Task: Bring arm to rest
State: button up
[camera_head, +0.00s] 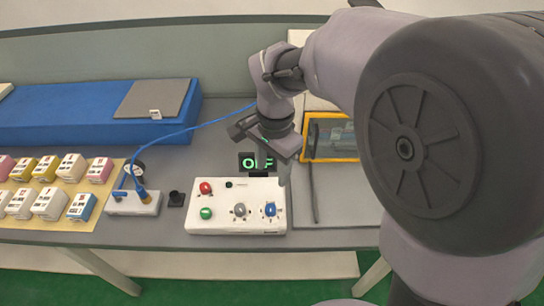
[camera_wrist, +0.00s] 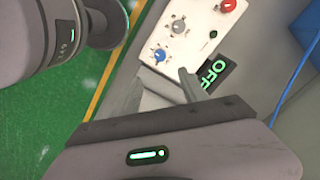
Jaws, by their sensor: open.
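My gripper (camera_head: 273,165) hangs above the back right part of the white control box (camera_head: 230,228), by the dark display that reads OFF (camera_head: 252,162). In the wrist view the two fingers of my gripper (camera_wrist: 172,92) are apart with nothing between them. The control box (camera_wrist: 190,50) shows beyond them, with a red knob, a grey knob and a blue knob (camera_wrist: 160,55). The OFF display (camera_wrist: 214,72) is beside one fingertip. Whether a finger touches the box or display cannot be told. My arm covers the right of the head view.
A blue mattress-like block (camera_head: 60,112) with a grey plate (camera_head: 153,98) lies at the back left. Several small boxes (camera_head: 72,167) stand on a tan mat. A gauge device (camera_head: 134,202) with a blue hose stands left of the control box. A yellow-framed screen (camera_head: 334,143) is behind my arm.

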dwell(0.4)
jog(key=s+d+r+n+t+y+b, duration=0.1)
jog(key=s+d, duration=0.3)
jog(key=s, duration=0.4)
jog(key=s+d+r+n+t+b, duration=0.2)
jog(key=s+d+n+t+b, duration=0.1)
jog(key=s, duration=0.5)
jog(key=shift+s+d+r+n+t+y+b, duration=0.3)
jog(key=shift+s+d+r+n+t+y, duration=0.1)
jog(key=shift+d+t, duration=0.35)
jog(key=shift+a, duration=0.15)
